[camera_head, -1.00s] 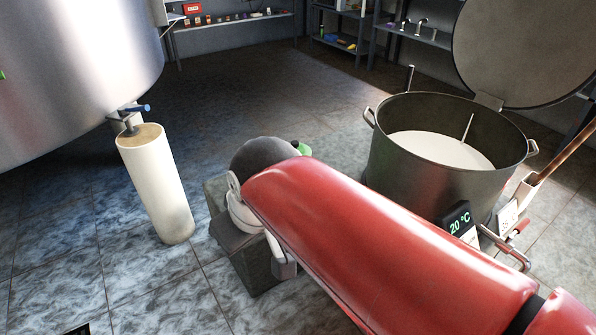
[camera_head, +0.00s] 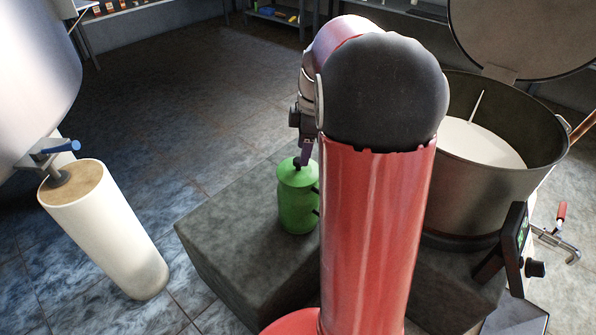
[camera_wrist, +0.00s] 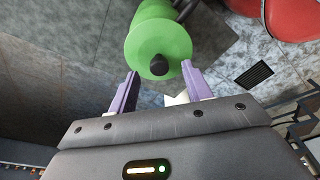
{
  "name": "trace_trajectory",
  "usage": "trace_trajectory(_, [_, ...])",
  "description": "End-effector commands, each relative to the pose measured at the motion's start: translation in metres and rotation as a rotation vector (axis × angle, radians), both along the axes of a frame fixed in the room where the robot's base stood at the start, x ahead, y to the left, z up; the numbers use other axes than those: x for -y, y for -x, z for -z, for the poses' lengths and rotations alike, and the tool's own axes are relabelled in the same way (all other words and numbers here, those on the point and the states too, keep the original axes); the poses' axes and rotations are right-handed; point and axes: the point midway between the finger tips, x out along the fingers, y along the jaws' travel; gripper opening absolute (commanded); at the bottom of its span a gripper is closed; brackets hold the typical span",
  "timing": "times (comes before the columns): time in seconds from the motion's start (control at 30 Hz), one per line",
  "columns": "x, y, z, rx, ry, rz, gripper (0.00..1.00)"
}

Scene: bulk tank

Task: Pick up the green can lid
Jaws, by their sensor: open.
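The green can (camera_head: 297,208) stands upright on a grey stone block, with its green lid (camera_head: 296,170) on top and a dark knob in the lid's middle. My gripper (camera_head: 303,160) is over the lid, pointing down, partly hidden by my own arm. In the wrist view the lid (camera_wrist: 150,40) is a green disc whose dark knob lies between and just beyond the two purple fingertips of my gripper (camera_wrist: 160,80). The fingers are spread apart and empty. I cannot tell whether a finger touches the knob.
The grey block (camera_head: 240,262) bears the can. A steel pot (camera_head: 470,195) with milky liquid and a raised lid stands right. A white cylinder (camera_head: 110,235) stands left beneath the large tank's blue-handled valve (camera_head: 55,147). Tiled floor between is clear.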

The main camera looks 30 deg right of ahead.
Motion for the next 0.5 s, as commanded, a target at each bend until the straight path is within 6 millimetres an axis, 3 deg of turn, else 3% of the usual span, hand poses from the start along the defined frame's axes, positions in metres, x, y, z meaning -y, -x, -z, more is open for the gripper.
trace_trajectory(0.23, [-0.010,-0.007,0.036,-0.004,-0.002,-0.001,0.49])
trace_trajectory(0.5, [-0.011,-0.008,0.046,0.000,0.000,0.001,0.49])
